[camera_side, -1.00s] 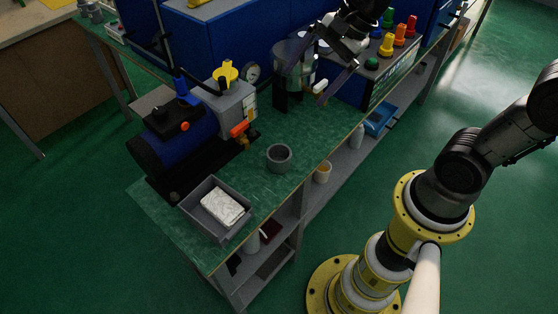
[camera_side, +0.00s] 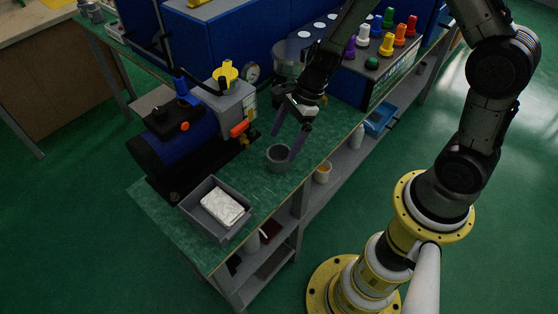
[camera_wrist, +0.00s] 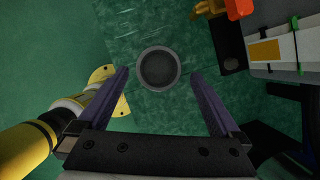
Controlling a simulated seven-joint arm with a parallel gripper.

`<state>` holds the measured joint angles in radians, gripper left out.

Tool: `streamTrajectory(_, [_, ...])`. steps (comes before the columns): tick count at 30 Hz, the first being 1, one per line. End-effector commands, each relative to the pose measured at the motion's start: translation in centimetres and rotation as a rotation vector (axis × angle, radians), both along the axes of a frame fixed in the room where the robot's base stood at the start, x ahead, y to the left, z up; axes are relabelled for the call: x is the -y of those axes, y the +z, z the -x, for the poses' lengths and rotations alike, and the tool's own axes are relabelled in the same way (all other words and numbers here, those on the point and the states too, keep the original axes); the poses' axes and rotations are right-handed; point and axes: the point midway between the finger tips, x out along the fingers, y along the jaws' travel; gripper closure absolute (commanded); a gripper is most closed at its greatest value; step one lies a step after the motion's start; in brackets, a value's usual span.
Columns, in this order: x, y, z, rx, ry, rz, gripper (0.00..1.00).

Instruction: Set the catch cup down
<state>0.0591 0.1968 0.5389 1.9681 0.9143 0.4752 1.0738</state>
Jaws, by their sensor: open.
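The catch cup (camera_side: 278,158) is a small round grey cup standing upright on the green bench top. In the wrist view the cup (camera_wrist: 158,68) is seen from above, its dark inside empty as far as I can tell. My gripper (camera_side: 285,140) is open above the cup, its two purple-grey fingers spread wide. In the wrist view my gripper (camera_wrist: 160,75) has a finger to either side of the cup, with clear gaps. I cannot tell how far the fingertips are above the bench.
A blue pump (camera_side: 185,133) with an orange-handled valve (camera_side: 239,129) stands left of the cup. A grey tray (camera_side: 206,228) with a white pad (camera_side: 222,206) lies at the bench's front corner. Coloured knobs (camera_side: 388,44) sit on a panel behind. Bench room between cup and tray is clear.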

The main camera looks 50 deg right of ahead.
Motion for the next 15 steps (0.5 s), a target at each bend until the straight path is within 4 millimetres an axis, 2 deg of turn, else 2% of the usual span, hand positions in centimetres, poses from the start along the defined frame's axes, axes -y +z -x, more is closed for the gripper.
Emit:
streamTrajectory(5, [-0.3, -0.9, -0.1, 0.0, 0.001, 0.001, 0.0])
streamTrajectory(15, [-1.5, -5.1, -0.4, 0.0, 0.001, 0.001, 0.0])
